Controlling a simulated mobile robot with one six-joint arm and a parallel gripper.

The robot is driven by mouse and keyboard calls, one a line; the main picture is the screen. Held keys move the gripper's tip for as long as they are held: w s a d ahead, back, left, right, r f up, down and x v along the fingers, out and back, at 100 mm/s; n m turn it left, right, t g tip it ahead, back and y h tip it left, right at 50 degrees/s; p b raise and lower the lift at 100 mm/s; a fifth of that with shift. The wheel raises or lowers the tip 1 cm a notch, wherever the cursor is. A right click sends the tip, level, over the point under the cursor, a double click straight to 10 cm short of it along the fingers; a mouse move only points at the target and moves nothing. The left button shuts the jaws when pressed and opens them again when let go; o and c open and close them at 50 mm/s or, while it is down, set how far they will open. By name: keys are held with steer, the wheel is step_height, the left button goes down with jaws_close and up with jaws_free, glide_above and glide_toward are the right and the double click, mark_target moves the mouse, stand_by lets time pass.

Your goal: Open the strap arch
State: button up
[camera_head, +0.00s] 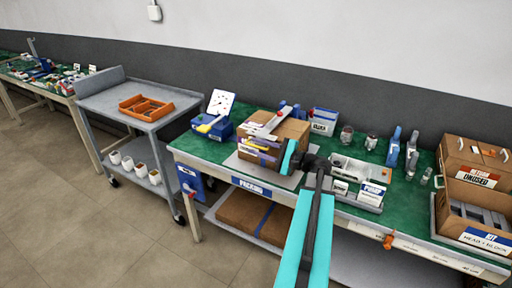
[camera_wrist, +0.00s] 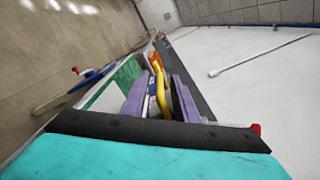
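A cardboard box (camera_head: 285,130) stands on a pale plate on the green-topped packing bench. A pale bar with a red part (camera_head: 264,126) lies across its top; it looks like the strap arch, but I cannot be sure. My gripper (camera_head: 262,152) is at the box's front side, its wrist coming from the right. In the wrist view, my gripper's two purple fingers (camera_wrist: 160,88) stand apart with a yellow bar (camera_wrist: 160,84) between them. Gaps seem to show beside the bar, so the fingers look open around it. Contact is hard to judge.
A grey cart with an orange tray (camera_head: 146,107) stands left; the floor in front is clear.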

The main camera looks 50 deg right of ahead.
steer(key=shift+w, duration=0.15)
jaws_close()
stand_by(1.4)
